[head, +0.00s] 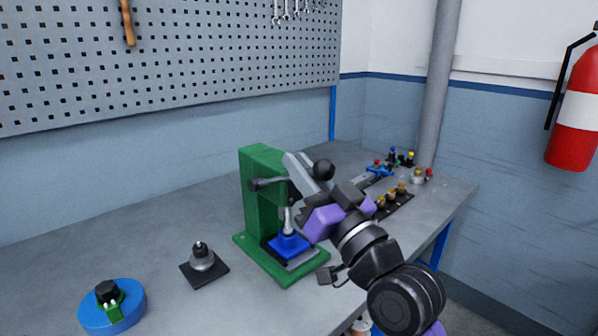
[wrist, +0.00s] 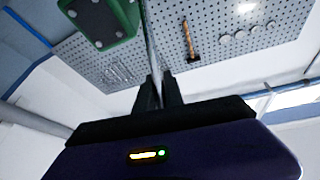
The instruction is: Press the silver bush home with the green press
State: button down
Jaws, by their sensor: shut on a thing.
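The green press (head: 262,205) stands on the bench in the middle of the head view. A silver rod-like part (head: 288,220) stands upright above a blue block (head: 289,246) on the press base. I cannot tell the silver bush apart from the ram there. A black ball knob (head: 323,168) shows beside a pale bar at the press's upper right. My gripper (head: 312,212) is at the right of the press. In the wrist view my gripper (wrist: 159,92) is shut on a thin silver bar, likely the press lever (wrist: 150,50). Part of the green press (wrist: 128,12) shows beside it.
A silver part with a black top stands on a black pad (head: 218,270) left of the press. A blue disc (head: 128,315) with a green piece lies farther left. A rack (head: 400,207) and small coloured parts stand behind on the right. The back left bench is clear.

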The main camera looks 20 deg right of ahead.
jog(key=shift+w+d+f, duration=0.15)
jog(key=shift+d+f, duration=0.1)
jog(key=shift+f, duration=0.3)
dwell(0.4)
jog(key=c, duration=1.5)
grip_release()
jog(key=shift+o, duration=0.2)
jog(key=shift+r, duration=0.25)
jog(key=b+v, duration=0.1)
jog(key=v, duration=0.7)
jog(key=shift+b, duration=0.4)
jog(key=shift+a, duration=0.1)
